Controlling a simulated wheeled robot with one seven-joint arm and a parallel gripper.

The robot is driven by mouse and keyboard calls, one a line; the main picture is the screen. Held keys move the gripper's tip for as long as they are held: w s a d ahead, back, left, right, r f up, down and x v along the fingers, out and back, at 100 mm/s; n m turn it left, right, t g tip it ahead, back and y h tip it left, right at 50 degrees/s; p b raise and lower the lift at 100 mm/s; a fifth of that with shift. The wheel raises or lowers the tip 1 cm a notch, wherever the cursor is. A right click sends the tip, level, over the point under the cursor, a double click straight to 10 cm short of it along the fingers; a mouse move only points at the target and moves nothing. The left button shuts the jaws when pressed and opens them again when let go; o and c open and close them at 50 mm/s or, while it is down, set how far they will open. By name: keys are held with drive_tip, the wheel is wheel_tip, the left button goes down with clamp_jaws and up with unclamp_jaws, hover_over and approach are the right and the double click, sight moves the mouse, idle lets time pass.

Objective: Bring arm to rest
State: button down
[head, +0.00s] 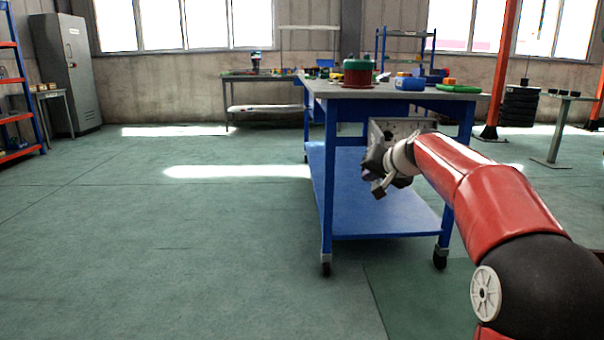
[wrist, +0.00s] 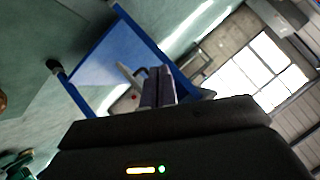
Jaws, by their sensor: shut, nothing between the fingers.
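My gripper (head: 378,187) hangs at the end of my red arm, in front of the blue cart (head: 328,190) and below the level of its top. In the wrist view my gripper's fingers (wrist: 158,86) are together with nothing between them. The cart's blue lower shelf (wrist: 115,55) shows behind them, tilted in that view. A grey plate-like part (head: 402,127) is seen behind my wrist under the cart top; my arm hides some of it.
On the cart top stand a red and green part (head: 358,73), a blue box (head: 409,83) and a green block (head: 459,88). A workbench (head: 262,77) stands by the back wall, a grey cabinet (head: 72,75) at the left. The green floor left of the cart is clear.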

drive_tip(key=s+a+f+n+g+h, duration=0.1)
drive_tip(key=s+a+f, duration=0.1)
drive_tip(key=s, duration=0.9)
drive_tip(key=s+a+f+n+g+h, duration=0.1)
drive_tip(key=s+a+f+g, duration=0.1)
drive_tip(key=s, duration=0.8)
drive_tip(key=s+d+f+g+h, duration=0.1)
drive_tip(key=s+f, duration=0.3)
drive_tip(key=s, duration=0.3)
drive_tip(key=s+d+f+n, duration=0.1)
drive_tip(key=s+f, duration=0.3)
drive_tip(key=s, duration=0.4)
drive_tip(key=s+d+f+g+h, duration=0.1)
drive_tip(key=s+f, duration=0.3)
drive_tip(key=s, duration=0.3)
wheel_tip(320, 180, up, 13)
drive_tip(key=p, duration=1.3)
drive_tip(key=shift+r+p, duration=0.15)
drive_tip(key=shift+p, duration=0.2)
drive_tip(key=shift+a, duration=0.1)
